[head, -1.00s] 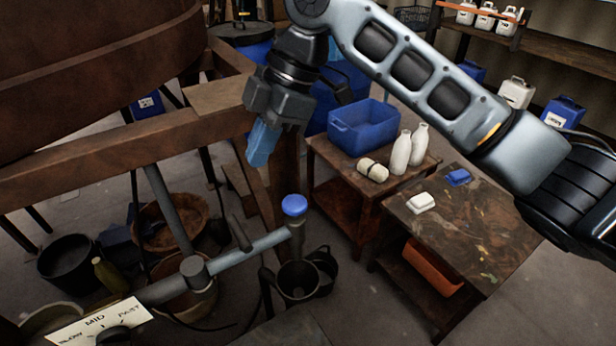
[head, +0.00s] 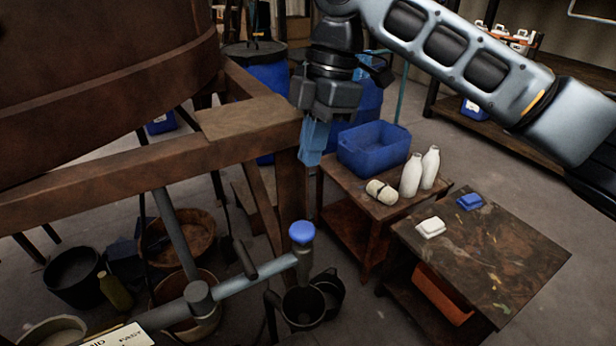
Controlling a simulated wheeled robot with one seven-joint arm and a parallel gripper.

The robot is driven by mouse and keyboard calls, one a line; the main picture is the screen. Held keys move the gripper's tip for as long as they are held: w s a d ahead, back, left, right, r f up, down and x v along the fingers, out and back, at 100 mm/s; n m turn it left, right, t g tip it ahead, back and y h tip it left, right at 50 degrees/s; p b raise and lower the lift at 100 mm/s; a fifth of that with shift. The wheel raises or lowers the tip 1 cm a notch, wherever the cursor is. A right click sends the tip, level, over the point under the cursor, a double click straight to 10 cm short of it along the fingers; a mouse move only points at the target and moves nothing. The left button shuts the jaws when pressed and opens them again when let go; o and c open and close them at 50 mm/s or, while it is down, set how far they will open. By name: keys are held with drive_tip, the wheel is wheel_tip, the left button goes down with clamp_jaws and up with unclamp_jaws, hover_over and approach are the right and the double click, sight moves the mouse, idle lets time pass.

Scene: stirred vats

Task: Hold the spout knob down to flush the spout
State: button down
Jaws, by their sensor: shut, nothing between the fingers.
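The spout knob (head: 302,232) is a round blue cap on top of the upright end of a grey pipe (head: 245,276), low in the middle of the head view. My gripper (head: 311,158) has blue fingers that point down, and they are shut with nothing between them. In the picture it is above the knob, with a clear gap between fingertips and knob. Nothing touches the knob. A dark bucket (head: 302,306) stands below the end of the pipe.
A large brown vat (head: 110,80) on wooden beams (head: 150,165) fills the left. A small table with a blue bin (head: 372,148) and white bottles (head: 411,175) stands right of my gripper. A stained table (head: 500,250) is at the lower right. Several buckets stand lower left.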

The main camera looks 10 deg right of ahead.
sight(300, 229)
drive_tip(key=x, duration=0.4)
drive_tip(key=p+x, duration=0.1)
drive_tip(key=x, duration=0.3)
drive_tip(key=d+x, duration=0.1)
drive_tip(key=x, duration=0.3)
drive_tip(key=shift+w+f+p, duration=0.2)
drive_tip(key=shift+f+p, duration=0.05)
drive_tip(key=shift+p, duration=0.15)
drive_tip(key=shift+f, duration=0.35)
drive_tip(key=shift+f, duration=0.1)
